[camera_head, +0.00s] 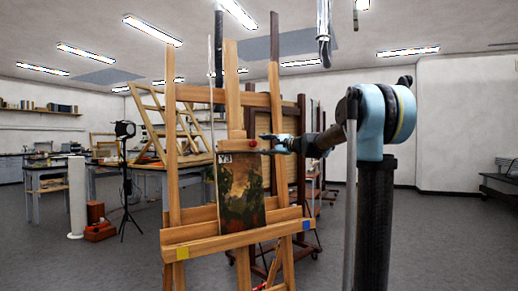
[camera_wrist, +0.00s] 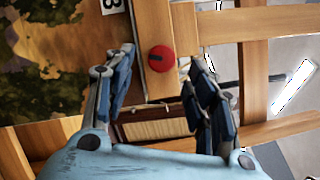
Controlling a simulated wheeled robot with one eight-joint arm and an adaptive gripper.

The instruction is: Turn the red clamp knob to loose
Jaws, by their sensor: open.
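In the head view the knob (camera_head: 252,143) is small, just above the painting. My gripper (camera_wrist: 163,75) is open, with one finger to the left of the knob and one to the right in the wrist view. I see no contact between the fingers and the knob. In the head view my gripper (camera_head: 268,143) is close to the knob on its right side.
A dark painting (camera_head: 241,194) with a "Y3" label stands on the easel's ledge (camera_head: 236,238), below the knob. A lamp on a tripod (camera_head: 125,130), a white cylinder (camera_head: 77,196) and worktables are at the left. Bare floor (camera_head: 430,240) lies at the right.

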